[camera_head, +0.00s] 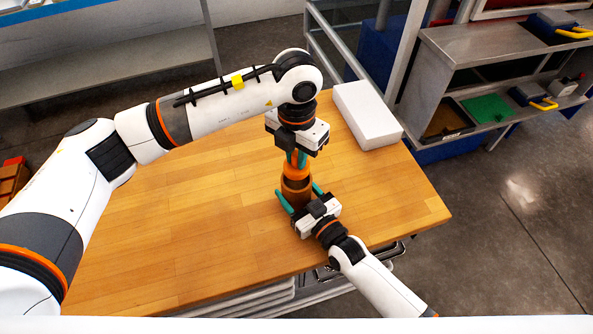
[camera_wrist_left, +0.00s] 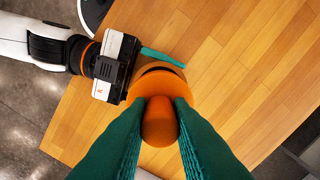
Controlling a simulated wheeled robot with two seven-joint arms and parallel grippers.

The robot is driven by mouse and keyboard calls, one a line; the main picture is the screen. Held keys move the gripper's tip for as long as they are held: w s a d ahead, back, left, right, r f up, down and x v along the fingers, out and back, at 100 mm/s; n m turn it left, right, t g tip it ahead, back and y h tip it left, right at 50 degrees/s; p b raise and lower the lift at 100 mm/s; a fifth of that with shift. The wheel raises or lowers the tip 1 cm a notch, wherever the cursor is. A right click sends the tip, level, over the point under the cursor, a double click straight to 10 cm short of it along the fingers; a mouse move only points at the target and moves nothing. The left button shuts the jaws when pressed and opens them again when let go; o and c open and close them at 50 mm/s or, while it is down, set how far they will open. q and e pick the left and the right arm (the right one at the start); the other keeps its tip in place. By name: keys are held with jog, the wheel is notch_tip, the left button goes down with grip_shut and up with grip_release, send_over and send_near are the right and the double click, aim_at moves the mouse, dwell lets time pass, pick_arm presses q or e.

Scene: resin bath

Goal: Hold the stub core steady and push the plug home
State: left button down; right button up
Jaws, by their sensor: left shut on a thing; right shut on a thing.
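The stub core (camera_head: 295,187), an orange and brown cylinder, stands upright on the wooden table. My right gripper (camera_head: 301,197) is shut on its lower part, with a teal finger on either side. In the left wrist view the core (camera_wrist_left: 158,76) shows as an orange round form, with my right gripper's white body (camera_wrist_left: 115,66) beside it. My left gripper (camera_wrist_left: 159,105) points down from above and is shut on the plug (camera_wrist_left: 160,124), a rounded orange piece between the teal fingers. The plug is in line over the core's top; how deep it sits is hidden.
The wooden table (camera_head: 170,225) is mostly bare to the left of the core. A white block (camera_head: 367,114) lies at the table's back right. A metal shelf unit (camera_head: 470,60) with trays and tools stands beyond the right edge.

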aim_at(297, 170)
pick_arm(q)
jog(key=shift+f, duration=2.85)
jog(key=shift+f, duration=0.15)
jog(key=c, duration=1.3)
grip_release()
notch_tip(297, 170, up, 12)
jog(key=shift+r, duration=0.15)
